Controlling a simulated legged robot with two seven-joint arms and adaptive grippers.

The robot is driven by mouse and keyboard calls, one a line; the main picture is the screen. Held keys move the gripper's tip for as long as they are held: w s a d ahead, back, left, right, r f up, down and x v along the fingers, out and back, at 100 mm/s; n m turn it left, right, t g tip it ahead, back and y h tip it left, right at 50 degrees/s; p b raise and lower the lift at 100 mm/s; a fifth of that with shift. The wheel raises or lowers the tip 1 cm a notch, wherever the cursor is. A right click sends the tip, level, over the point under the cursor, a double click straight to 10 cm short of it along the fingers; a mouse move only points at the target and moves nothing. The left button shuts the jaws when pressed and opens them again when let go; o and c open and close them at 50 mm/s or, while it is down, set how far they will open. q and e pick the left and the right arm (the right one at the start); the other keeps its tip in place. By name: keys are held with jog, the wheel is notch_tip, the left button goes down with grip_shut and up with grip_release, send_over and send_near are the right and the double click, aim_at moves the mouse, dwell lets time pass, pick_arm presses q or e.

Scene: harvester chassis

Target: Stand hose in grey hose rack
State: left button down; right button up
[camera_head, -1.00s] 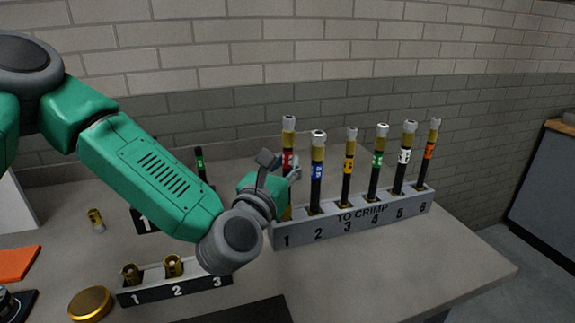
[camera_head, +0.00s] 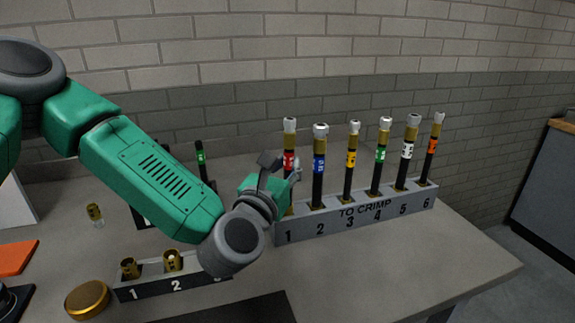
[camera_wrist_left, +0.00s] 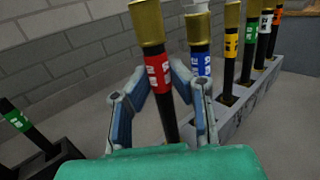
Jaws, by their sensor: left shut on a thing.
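The grey hose rack (camera_head: 352,221), marked TO CRIMP with slots 1 to 6, stands on the bench at centre right. My left gripper (camera_head: 281,178) is at its slot 1 end, shut around a black hose with a red band (camera_head: 289,159) and a brass and silver top. In the left wrist view, the fingers (camera_wrist_left: 163,85) close on this hose (camera_wrist_left: 158,72) below or at its red band. The hose looks upright over slot 1; the gripper hides most of its lower part. Blue, yellow, green, white and orange banded hoses stand in slots 2 to 6. My right gripper is not in view.
A smaller rack (camera_head: 143,290) with brass fittings stands in front, partly behind my left arm. A dark rack (camera_head: 145,219) with a green-banded hose (camera_head: 201,160) is behind the arm. A loose brass fitting (camera_head: 95,214) and a brass disc (camera_head: 88,299) lie left. Bench right of the grey rack is clear.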

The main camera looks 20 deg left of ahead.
pick_arm(q)
jog(key=shift+f+b, duration=1.05)
jog(key=shift+f, duration=0.05)
jog(key=c, duration=1.4)
grip_release()
jog(key=shift+s, duration=0.25)
jog(key=s, duration=0.4)
jog(key=s+f, duration=0.1)
jog(key=s, duration=0.2)
jog(key=shift+a, duration=0.35)
jog(key=shift+r, duration=0.1)
